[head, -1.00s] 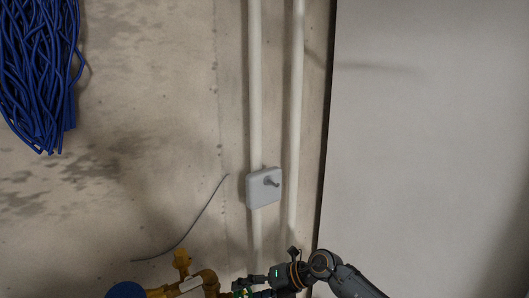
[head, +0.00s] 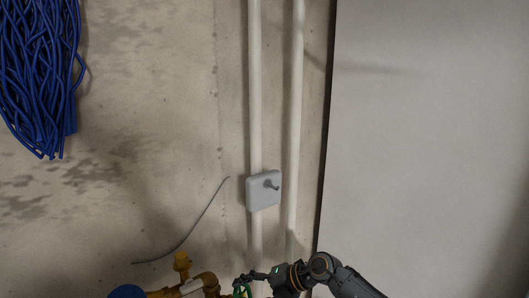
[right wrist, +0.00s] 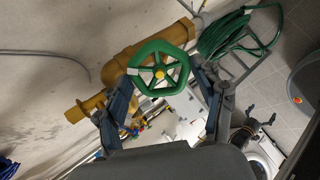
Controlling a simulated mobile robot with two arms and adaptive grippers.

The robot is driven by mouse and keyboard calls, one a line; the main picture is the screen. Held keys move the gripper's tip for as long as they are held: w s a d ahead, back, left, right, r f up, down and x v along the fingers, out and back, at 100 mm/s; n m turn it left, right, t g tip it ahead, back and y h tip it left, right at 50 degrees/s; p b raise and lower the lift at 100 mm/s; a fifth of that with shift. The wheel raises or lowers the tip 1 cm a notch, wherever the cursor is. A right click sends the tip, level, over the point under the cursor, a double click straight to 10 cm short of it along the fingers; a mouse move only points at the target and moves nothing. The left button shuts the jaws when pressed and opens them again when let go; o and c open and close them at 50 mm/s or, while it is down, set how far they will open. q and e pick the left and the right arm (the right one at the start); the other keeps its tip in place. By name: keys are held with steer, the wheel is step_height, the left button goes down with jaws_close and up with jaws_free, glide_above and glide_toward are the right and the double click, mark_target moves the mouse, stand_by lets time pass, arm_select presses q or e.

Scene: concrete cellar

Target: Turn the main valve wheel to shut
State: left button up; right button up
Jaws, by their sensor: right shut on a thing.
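The rest of the wheel is cut off or hidden there.
Yellow pipework (head: 205,281) and a blue round part (head: 127,291) are left of my right gripper. A grey box (head: 263,190) is on the wall pipes above. Blue cables (head: 40,75) hang upper left. A coiled green hose (right wrist: 235,35) is right of the wheel.

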steer(key=m, duration=0.4)
steer(key=shift+m, duration=0.3)
steer(key=shift+m, duration=0.5)
steer(key=m, duration=0.3)
steer(key=shift+m, duration=0.3)
steer(key=m, duration=0.2)
steer(key=shift+m, duration=0.4)
steer(key=o, duration=1.2)
steer(key=shift+c, duration=0.2)
